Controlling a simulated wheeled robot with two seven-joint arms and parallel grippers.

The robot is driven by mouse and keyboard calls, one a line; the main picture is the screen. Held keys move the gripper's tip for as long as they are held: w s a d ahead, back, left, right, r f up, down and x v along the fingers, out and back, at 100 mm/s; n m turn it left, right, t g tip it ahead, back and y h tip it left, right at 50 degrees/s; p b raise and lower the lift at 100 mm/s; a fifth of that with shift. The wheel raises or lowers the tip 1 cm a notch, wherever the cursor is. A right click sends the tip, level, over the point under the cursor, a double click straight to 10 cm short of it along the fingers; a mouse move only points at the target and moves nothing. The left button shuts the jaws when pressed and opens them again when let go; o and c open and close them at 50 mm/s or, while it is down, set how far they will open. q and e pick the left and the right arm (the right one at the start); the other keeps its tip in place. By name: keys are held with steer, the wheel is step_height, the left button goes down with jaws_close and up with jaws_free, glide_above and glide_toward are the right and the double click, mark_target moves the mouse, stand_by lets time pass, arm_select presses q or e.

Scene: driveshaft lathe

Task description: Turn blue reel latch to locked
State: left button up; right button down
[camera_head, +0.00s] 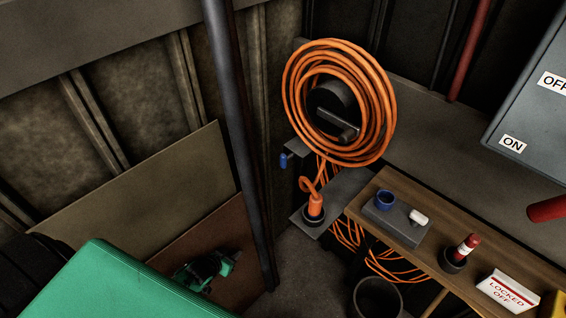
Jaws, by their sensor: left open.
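The blue reel latch (283,160) is a small blue piece hanging at the end of a grey bracket, just left of the orange cable reel (378,85). It looks upright, but it is too small to tell its exact setting. My left gripper (210,272), black with green parts, is low in the view, below and left of the latch. It is open and apart from the latch, with nothing seen in it. My right gripper is not in view.
A dark upright pole (238,110) stands between the left wall and the reel. Orange cable hangs below the reel.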

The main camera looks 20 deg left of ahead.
arm_select(q)
steer(key=w+r+t+h+b, duration=0.2)
steer(key=w+r+t, duration=0.2)
steer(key=w+r, duration=0.7)
steer(key=m+t+h+b, duration=0.2)
steer(key=t+h, duration=0.1)
steer(key=h, duration=0.1)
glide_toward(281, 157)
steer(key=p+x, duration=0.1)
steer(key=x, duration=1)
steer(key=shift+p, duration=0.3)
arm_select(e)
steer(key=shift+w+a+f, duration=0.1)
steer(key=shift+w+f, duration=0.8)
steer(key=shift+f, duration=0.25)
arm_select(q)
jaws_close()
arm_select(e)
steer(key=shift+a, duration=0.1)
